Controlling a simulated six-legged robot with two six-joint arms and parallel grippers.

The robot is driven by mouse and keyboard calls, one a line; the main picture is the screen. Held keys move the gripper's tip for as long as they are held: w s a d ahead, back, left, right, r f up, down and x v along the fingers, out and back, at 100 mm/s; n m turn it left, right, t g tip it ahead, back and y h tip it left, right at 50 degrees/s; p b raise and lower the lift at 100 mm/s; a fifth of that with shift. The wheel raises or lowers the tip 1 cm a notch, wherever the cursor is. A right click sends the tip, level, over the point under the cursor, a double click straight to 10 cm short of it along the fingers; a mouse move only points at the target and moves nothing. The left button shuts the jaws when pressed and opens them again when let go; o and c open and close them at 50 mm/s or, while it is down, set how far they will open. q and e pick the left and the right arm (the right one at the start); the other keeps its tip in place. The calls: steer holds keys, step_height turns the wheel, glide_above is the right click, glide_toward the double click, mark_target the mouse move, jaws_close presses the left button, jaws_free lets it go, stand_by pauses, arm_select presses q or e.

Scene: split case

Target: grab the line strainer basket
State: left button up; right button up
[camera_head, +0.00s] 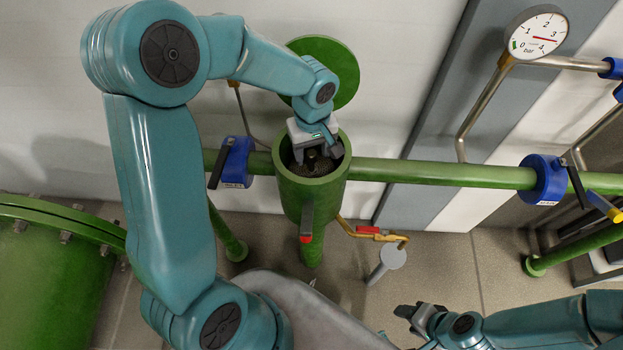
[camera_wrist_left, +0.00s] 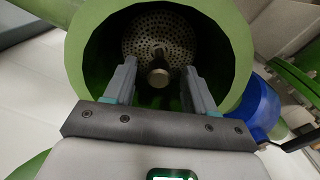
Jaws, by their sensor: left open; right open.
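The line strainer basket (camera_wrist_left: 160,35), a perforated metal basket with a round knob (camera_wrist_left: 158,75), sits inside the open green strainer housing (camera_head: 312,195). In the head view only a dark part of the basket (camera_head: 318,163) shows inside the rim. My left gripper (camera_wrist_left: 158,85) is open at the mouth of the housing, its fingers pointing in, one on each side of the knob. I cannot tell whether they touch it. My right gripper (camera_head: 408,318) is open and empty, low at the right, away from the housing.
A round green lid (camera_head: 330,62) stands open behind the housing. A green pipe (camera_head: 440,172) runs both ways, with blue valves at left (camera_head: 237,162) and right (camera_head: 543,180). A pressure gauge (camera_head: 538,33) is at upper right. A yellow drain pipe with a red handle (camera_head: 368,230) sits below.

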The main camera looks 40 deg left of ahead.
arm_select(q)
steer(key=shift+d+f, duration=0.15)
steer(key=shift+f, duration=0.75)
steer(key=shift+s, duration=0.1)
jaws_close()
